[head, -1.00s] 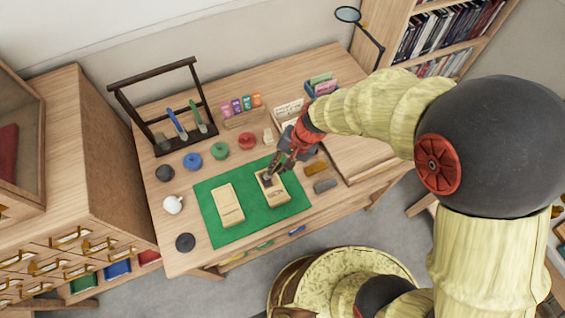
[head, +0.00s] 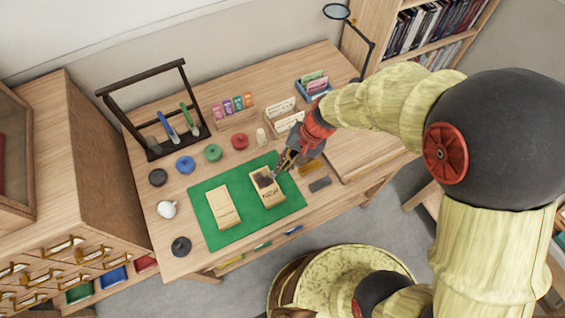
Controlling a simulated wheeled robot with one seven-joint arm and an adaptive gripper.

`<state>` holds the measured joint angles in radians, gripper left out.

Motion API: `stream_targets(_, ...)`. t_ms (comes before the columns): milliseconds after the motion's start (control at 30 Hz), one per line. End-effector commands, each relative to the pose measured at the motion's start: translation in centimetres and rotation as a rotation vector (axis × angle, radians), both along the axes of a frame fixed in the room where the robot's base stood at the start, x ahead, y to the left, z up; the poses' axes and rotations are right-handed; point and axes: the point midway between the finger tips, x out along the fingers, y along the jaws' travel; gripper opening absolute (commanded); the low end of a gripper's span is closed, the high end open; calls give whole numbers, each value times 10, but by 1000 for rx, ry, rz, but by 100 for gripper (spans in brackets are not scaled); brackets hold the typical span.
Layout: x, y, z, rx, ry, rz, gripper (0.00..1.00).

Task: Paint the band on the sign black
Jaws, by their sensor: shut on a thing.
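The sign (head: 272,197), a pale wooden block with dark lettering, lies on the right half of the green mat (head: 241,229). A dark, uneven patch (head: 264,179) covers part of its upper area. My gripper (head: 284,164) is at the sign's upper right edge, shut on a slim thing that looks like a brush; it is mostly hidden by the fingers. I cannot tell whether its tip touches the sign. A black pot (head: 158,177) stands left of the blue pot (head: 185,165). A dark rack (head: 150,105) holds a blue-handled and a green-handled brush.
A second pale block (head: 223,207) lies left on the mat. Green (head: 212,153) and red (head: 240,141) pots line the back. A white jug (head: 167,209) and dark disc (head: 181,246) stand left.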

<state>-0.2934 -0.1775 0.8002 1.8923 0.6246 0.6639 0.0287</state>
Motion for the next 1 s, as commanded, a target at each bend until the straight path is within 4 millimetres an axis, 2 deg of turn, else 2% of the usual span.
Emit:
stream_targets(267,-7,3,1,0,0,0,0)
stream_targets(700,-25,31,0,0,-1,2,0)
stream_targets(1000,-25,32,0,0,0,-1,0)
